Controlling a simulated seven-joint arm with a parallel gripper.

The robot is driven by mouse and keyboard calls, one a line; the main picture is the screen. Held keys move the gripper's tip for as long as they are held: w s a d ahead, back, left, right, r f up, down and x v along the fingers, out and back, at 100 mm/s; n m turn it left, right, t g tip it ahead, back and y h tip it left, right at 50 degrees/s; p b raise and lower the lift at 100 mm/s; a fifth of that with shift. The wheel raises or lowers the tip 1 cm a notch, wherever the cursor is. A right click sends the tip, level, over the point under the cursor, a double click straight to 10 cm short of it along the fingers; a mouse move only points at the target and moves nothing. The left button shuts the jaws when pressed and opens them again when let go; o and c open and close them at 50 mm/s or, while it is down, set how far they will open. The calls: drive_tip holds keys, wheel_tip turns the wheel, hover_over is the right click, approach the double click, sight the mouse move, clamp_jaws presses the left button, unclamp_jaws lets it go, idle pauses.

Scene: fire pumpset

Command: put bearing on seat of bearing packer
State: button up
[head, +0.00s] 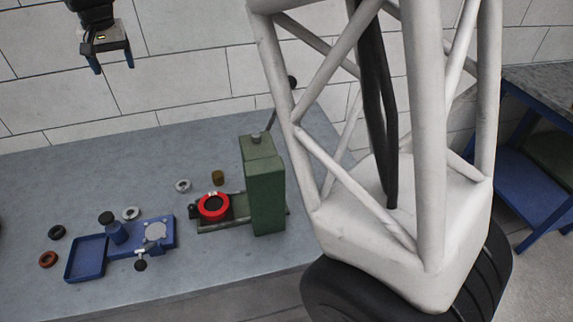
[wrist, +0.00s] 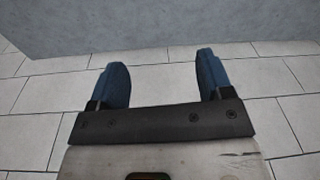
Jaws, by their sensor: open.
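My gripper (head: 114,70) is open and empty, high at the upper left of the head view, well above and apart from the bench. In the wrist view its two blue fingers (wrist: 162,65) stand wide apart with nothing between them. A blue device (head: 128,252), which looks like the bearing packer, lies on the bench with a square tray, a dark-topped blue post and a pale round disc. A silver ring (head: 183,185) lies behind it to the right, and another silver ring (head: 131,213) lies close behind it. I cannot tell which ring is the bearing.
A green press (head: 264,185) with a red ring (head: 213,206) on its base stands right of the blue device. A small brown cylinder (head: 217,177) is behind the red ring. Dark (head: 57,232) and brown (head: 48,259) rings lie at left. The grey bench (head: 60,180) is clear at back left.

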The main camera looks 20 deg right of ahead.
drive_tip(key=s+d+r+t, duration=0.1)
drive_tip(key=s+d, duration=0.7)
drive_tip(key=d, duration=0.5)
drive_tip(key=s+d+r, duration=0.1)
drive_tip(key=s+d, duration=0.8)
drive_tip(key=d, duration=0.3)
drive_tip(key=s+d+f, duration=0.3)
drive_tip(key=s+d, duration=0.2)
drive_tip(key=s, duration=0.3)
drive_tip(key=s+d+f+m, duration=0.1)
drive_tip(key=s+d+f, duration=0.2)
drive_tip(key=s+d, duration=0.2)
drive_tip(key=s+d+f, duration=0.4)
drive_tip(key=s+d, duration=0.1)
drive_tip(key=s, duration=0.7)
drive_tip(key=shift+d+m+t+h, duration=0.15)
drive_tip(key=shift+m+t+h, duration=0.15)
drive_tip(key=shift+h, duration=0.1)
drive_tip(key=shift+s+f, duration=0.1)
drive_tip(key=shift+o, duration=0.5)
